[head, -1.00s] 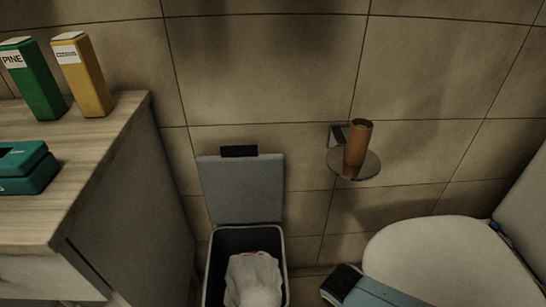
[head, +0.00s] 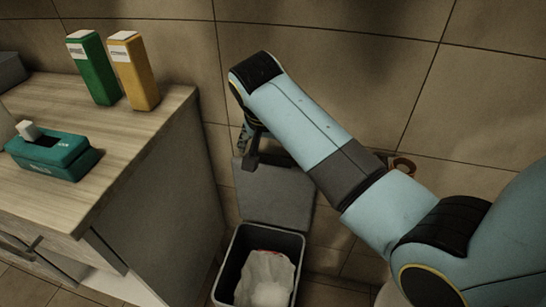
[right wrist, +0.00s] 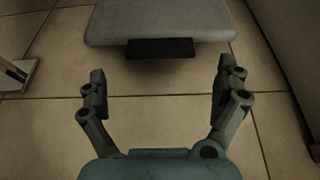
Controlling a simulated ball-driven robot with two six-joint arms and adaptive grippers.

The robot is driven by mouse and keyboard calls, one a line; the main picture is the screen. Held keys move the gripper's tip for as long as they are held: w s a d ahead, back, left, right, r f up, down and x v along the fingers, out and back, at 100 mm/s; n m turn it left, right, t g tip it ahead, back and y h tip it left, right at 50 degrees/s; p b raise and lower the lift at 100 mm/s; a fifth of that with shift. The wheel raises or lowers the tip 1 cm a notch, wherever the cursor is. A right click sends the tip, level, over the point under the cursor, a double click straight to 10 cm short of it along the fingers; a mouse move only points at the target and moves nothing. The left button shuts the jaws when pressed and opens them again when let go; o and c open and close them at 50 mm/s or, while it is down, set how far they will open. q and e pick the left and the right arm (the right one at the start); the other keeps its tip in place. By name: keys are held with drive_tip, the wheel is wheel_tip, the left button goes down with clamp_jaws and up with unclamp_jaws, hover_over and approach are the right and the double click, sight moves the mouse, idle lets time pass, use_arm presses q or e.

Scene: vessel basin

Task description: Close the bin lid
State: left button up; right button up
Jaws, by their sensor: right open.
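The bin (head: 228,268) stands on the floor beside the cabinet, with a white liner bag inside. Its grey lid (head: 275,200) is open, tilted up and back near the tiled wall. A black tab (right wrist: 160,48) sits on the lid's free edge. The lid (right wrist: 160,22) also shows at the top of the right wrist view. My right gripper (right wrist: 161,78) is open and empty, its two fingers spread to either side of the tab and short of it. In the head view my right gripper (head: 246,140) is partly hidden behind its own arm, by the lid's top edge. My left gripper is out of view.
The wooden-topped cabinet (head: 150,120) stands to the left. On it are a green box (head: 92,68), a yellow box (head: 134,70) and a teal tissue box (head: 52,152).

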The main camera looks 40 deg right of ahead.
sight(273, 157)
drive_tip(key=b+x, duration=0.1)
drive_tip(key=x, duration=0.4)
drive_tip(key=shift+w+d+f, duration=0.1)
drive_tip(key=shift+f, duration=0.25)
drive_tip(key=c, duration=1.5)
